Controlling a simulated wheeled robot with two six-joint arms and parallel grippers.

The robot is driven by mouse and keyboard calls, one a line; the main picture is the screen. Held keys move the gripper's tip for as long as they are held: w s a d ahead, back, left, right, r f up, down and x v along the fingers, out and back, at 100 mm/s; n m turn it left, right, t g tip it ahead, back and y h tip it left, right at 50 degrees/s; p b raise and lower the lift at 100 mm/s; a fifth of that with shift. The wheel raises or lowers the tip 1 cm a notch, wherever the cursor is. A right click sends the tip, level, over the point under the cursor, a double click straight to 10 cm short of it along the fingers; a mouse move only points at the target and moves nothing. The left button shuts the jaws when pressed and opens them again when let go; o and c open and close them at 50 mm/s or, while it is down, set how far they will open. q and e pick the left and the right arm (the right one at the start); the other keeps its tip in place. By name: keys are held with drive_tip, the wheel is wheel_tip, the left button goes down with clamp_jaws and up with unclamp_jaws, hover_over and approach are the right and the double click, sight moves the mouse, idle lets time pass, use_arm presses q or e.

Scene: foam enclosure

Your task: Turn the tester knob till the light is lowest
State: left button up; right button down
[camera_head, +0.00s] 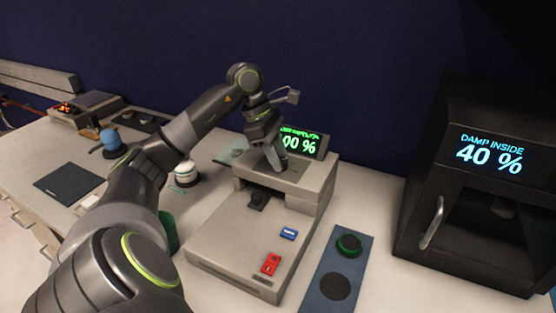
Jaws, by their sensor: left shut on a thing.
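The tester (240,245) is a grey box on the bench with a raised block at its back. Its green-lit display (305,143) stands behind the block; the end of its reading shows as "00 %", and the left part is hidden by my gripper. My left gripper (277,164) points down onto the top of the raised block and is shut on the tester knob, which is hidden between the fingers. A blue switch (288,233) and a red switch (271,263) sit on the tester's front deck. My right gripper is not in view.
A black cabinet (420,195) with a display reading "DAMP INSIDE 40 %" stands at the right. A blue plate (353,255) with a green-ringed dark puck (348,245) lies beside the tester. A dark mat (69,185) and a white-topped jar (187,172) are at the left.

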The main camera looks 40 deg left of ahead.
use_arm(q)
drive_tip(key=shift+w+f+m+g+b, duration=0.15)
drive_tip(key=shift+m+g+b, duration=0.15)
drive_tip(key=shift+m+b, duration=0.45)
drive_tip(key=shift+r+m, duration=0.2)
drive_tip(key=shift+m, duration=0.35)
drive_tip(key=shift+r+m+g+p, duration=0.15)
drive_tip(key=shift+m+g+p, duration=0.15)
drive_tip(key=shift+p, duration=0.25)
drive_tip(key=m+g+p, duration=0.1)
drive_tip(key=m+p, duration=0.1)
drive_tip(key=p, duration=0.4)
drive_tip(key=shift+r+m, duration=0.15)
drive_tip(key=shift+m, duration=0.15)
drive_tip(key=shift+f+m+p, duration=0.25)
drive_tip(key=shift+m+p, duration=0.15)
drive_tip(key=shift+p, duration=1.1)
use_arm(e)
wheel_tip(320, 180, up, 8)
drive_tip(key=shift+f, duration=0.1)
use_arm(q)
drive_tip(key=o, duration=1)
drive_tip(key=shift+f, duration=0.1)
drive_tip(key=shift+c, duration=0.2)
